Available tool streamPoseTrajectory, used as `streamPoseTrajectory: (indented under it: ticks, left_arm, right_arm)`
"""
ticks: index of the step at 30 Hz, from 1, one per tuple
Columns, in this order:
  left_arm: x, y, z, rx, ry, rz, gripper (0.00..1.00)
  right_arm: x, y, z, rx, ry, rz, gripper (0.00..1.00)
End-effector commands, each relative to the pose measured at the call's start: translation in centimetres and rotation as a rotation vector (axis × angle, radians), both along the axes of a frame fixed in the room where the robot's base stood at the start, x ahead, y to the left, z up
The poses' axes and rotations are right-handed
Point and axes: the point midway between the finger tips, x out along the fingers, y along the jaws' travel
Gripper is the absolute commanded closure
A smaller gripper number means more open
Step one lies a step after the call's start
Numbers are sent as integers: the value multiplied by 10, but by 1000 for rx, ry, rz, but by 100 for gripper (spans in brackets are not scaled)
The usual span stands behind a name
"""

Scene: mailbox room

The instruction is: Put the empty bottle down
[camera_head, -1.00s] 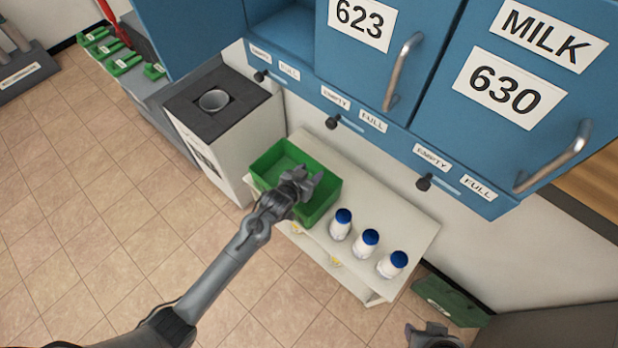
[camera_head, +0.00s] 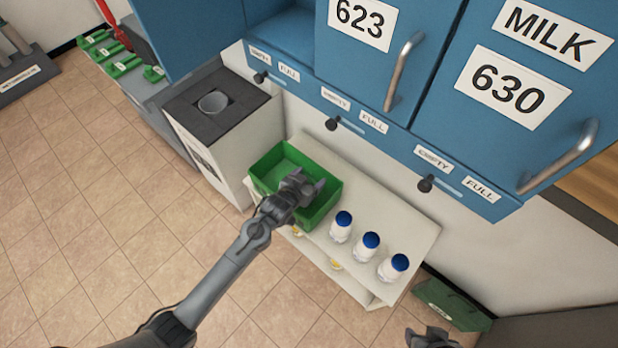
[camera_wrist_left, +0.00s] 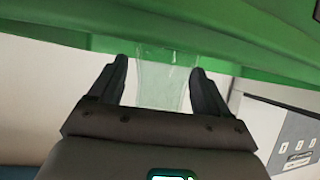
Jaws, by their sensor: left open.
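My left gripper (camera_head: 310,184) is over the right part of the green crate (camera_head: 267,190), which stands on the white shelf unit. In the left wrist view its jaws are open, with a clear, empty-looking bottle (camera_wrist_left: 163,82) between the fingers and the green crate wall (camera_wrist_left: 230,45) behind it. Whether the bottle touches a finger or the crate floor I cannot tell. In the head view the bottle is not visible behind my gripper. My right gripper (camera_head: 430,338) shows only partly at the bottom edge; its jaws are unclear.
Three white bottles with blue caps (camera_head: 366,246) stand on the shelf unit (camera_head: 410,222) right of the crate. Blue lockers (camera_head: 420,100) with handles overhang behind. A grey-topped bin (camera_head: 235,112) stands left.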

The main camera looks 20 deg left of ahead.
Motion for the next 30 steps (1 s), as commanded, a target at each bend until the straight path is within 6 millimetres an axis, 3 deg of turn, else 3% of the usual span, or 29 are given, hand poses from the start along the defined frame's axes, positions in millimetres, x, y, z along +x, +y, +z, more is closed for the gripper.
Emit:
streamPoseTrajectory:
  ticks: [7,18,30]
  left_arm:
    - [-16,3,14,0,1,0,23]
    - [-74,13,46,0,2,0,23]
    - [-106,18,60,2,12,1,23]
  right_arm:
    - [0,0,14,1,0,-1,57]
    - [0,-1,48,-4,-1,3,57]
    - [0,-2,60,-9,0,5,57]
